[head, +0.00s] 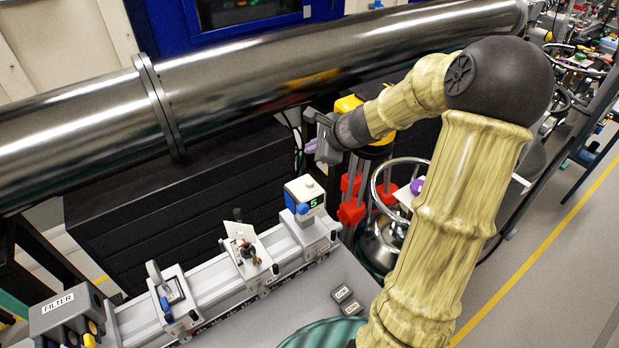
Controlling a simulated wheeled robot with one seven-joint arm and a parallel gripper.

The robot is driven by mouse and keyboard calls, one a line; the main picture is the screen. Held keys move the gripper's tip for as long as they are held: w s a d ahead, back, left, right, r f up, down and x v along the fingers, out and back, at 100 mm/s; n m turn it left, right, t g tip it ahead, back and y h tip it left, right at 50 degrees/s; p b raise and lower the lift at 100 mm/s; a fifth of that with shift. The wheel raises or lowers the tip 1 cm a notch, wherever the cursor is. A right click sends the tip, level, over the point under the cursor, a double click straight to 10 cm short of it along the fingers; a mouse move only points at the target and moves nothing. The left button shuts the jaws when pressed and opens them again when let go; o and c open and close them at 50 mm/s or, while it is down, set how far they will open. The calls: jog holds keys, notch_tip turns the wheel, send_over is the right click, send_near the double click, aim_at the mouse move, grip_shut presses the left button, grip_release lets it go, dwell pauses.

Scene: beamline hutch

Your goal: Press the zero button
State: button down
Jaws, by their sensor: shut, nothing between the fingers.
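A small box with a white top and a blue side (304,196) sits at the right end of the rail, and its dark display shows a green 5. A small pale round shape is on its top, but I cannot read any marking that names it as the zero button. My gripper (311,146) is up and behind the box in the picture, apart from it, near the long metal pipe. It is shut and empty. Its fingertips are small and partly hard to make out.
The large metal pipe (300,60) runs across the back. The rail (215,290) carries several mounts, with a filter box (66,312) at left. A steel vessel with red and yellow parts stands right of the box.

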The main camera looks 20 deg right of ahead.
jog(key=shift+f, duration=0.1)
jog(key=b, duration=0.6)
send_over(309, 183)
jog(key=f, duration=0.6)
jog(key=shift+s+d+f, duration=0.35)
jog(key=shift+d, duration=0.05)
jog(key=shift+f+b, duration=1.05)
jog(key=shift+b, duration=0.05)
jog(key=shift+f+b, duration=0.4)
jog(key=shift+b, duration=0.1)
jog(key=shift+f+b, duration=0.45)
jog(key=shift+b, duration=0.05)
dwell(1.0)
dwell(0.4)
jog(key=shift+r+p, duration=0.75)
jog(key=shift+r, duration=0.15)
